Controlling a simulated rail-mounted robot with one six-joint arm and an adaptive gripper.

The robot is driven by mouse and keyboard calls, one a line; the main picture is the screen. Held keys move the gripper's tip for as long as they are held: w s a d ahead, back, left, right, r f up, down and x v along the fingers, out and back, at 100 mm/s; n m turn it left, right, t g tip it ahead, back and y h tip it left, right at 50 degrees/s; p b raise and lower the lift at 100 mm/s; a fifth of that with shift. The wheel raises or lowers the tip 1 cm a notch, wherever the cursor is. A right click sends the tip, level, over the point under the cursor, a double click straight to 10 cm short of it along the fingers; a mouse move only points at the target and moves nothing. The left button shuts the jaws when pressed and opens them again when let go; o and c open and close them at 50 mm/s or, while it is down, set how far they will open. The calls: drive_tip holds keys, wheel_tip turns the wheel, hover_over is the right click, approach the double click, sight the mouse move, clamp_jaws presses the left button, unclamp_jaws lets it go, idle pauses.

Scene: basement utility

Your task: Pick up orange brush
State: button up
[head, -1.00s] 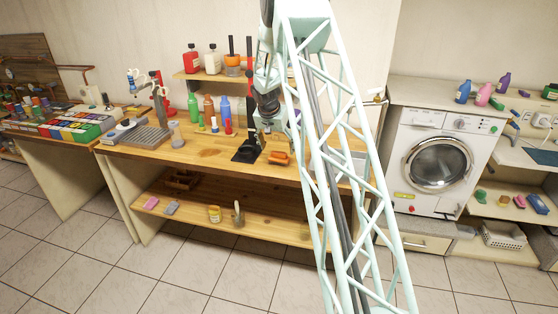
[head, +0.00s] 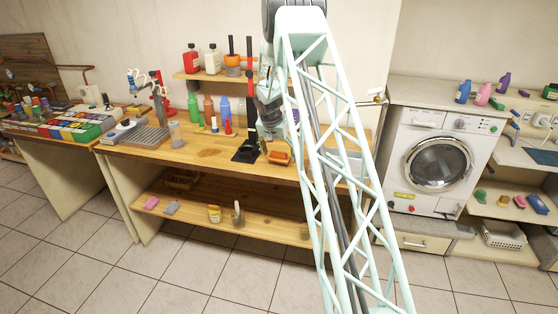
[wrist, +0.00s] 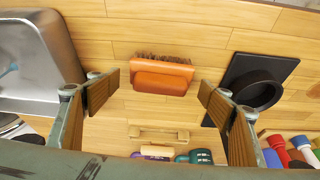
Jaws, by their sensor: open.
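The orange brush (head: 278,158) lies on the wooden workbench near its front edge. In the wrist view the brush (wrist: 160,80) shows an orange back with dark bristles along one long side. My gripper (wrist: 159,98) is open, with one finger on each side of the brush in the picture and a gap to each end. Nothing is between the fingers that I can see being touched. In the head view my gripper (head: 270,138) hangs just above the brush, and its fingertips are hard to make out.
A black stand base (wrist: 262,78) is close to the right finger. A metal sink (wrist: 35,60) is on the left in the wrist view. A wooden handle-like piece (wrist: 158,134) and several bottles (head: 208,106) are at the back of the bench (head: 205,158).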

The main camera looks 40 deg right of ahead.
sight(279, 152)
drive_tip(key=c, duration=1)
drive_tip(key=shift+r, duration=0.1)
drive_tip(key=shift+s+r, duration=0.1)
drive_tip(key=shift+r, duration=1.65)
drive_tip(key=shift+s+a+r+b, duration=0.3)
drive_tip(key=shift+s+a, duration=0.75)
drive_tip(key=shift+s, duration=1.4)
drive_tip(key=shift+s+a+r+b, duration=0.15)
drive_tip(key=shift+s+a+b, duration=0.65)
drive_tip(key=shift+s, duration=1.6)
drive_tip(key=shift+s+a+r+b, duration=0.2)
drive_tip(key=shift+s+a, duration=1.05)
drive_tip(key=shift+s, duration=1.2)
